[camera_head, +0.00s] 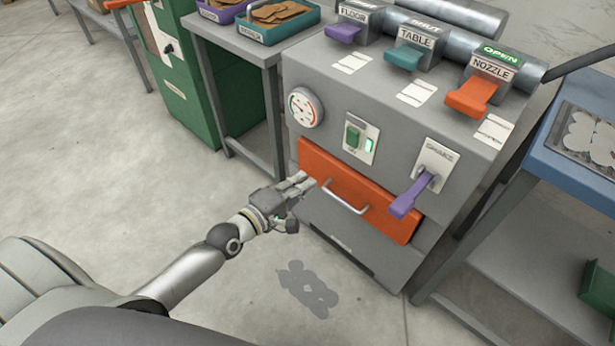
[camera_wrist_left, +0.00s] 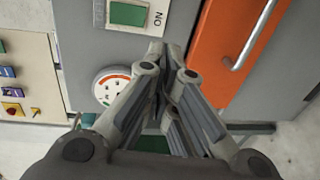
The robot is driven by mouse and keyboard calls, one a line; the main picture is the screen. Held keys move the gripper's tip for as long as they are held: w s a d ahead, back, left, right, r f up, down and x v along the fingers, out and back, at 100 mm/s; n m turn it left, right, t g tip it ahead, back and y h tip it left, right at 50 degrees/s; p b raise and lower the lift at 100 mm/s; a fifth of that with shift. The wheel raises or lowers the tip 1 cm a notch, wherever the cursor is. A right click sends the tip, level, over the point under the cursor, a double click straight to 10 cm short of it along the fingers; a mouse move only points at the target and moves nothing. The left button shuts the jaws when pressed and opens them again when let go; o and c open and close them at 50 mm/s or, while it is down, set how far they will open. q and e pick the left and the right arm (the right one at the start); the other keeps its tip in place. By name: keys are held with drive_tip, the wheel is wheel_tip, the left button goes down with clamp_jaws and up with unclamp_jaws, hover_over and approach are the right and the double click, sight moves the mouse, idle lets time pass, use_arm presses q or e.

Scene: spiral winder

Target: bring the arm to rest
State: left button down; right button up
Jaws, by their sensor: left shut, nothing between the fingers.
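My left gripper (camera_head: 302,183) is shut and empty. In the head view it is in front of the grey machine cabinet, by the left end of the orange drawer (camera_head: 357,192). A gap or contact between the fingertips and the drawer front cannot be told for sure. In the left wrist view the closed fingers (camera_wrist_left: 168,60) point at the grey panel, between the green switch (camera_wrist_left: 128,14) and the orange drawer front (camera_wrist_left: 225,50). The round gauge (camera_wrist_left: 112,88) shows beside the fingers there. My right gripper is not in view.
The cabinet bears a purple brake lever (camera_head: 408,196) and a row of levers on top, including the orange nozzle lever (camera_head: 471,97). A blue table (camera_head: 570,172) stands right, a grey table (camera_head: 225,40) with trays left. The floor (camera_head: 110,180) at left is clear.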

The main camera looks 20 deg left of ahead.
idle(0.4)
use_arm(q)
drive_tip(key=s+d+f+m+g+y, duration=0.1)
drive_tip(key=s+d+f+m+g, duration=0.3)
drive_tip(key=s+f+m+g, duration=0.7)
drive_tip(key=s+a+f+m+g+y+p, duration=0.1)
drive_tip(key=s+a+f+m+y+p, duration=0.15)
drive_tip(key=s+f+p, duration=0.45)
drive_tip(key=s+a+f+m+g+y+p, duration=0.2)
drive_tip(key=s+f+m+p, duration=0.1)
drive_tip(key=s+f, duration=0.7)
drive_tip(key=s+a+f+p, duration=0.1)
drive_tip(key=s+a+p, duration=0.1)
drive_tip(key=s+p, duration=0.7)
drive_tip(key=s, duration=0.5)
drive_tip(key=shift+s+a+f+g, duration=0.25)
drive_tip(key=shift+a+f+g, duration=0.05)
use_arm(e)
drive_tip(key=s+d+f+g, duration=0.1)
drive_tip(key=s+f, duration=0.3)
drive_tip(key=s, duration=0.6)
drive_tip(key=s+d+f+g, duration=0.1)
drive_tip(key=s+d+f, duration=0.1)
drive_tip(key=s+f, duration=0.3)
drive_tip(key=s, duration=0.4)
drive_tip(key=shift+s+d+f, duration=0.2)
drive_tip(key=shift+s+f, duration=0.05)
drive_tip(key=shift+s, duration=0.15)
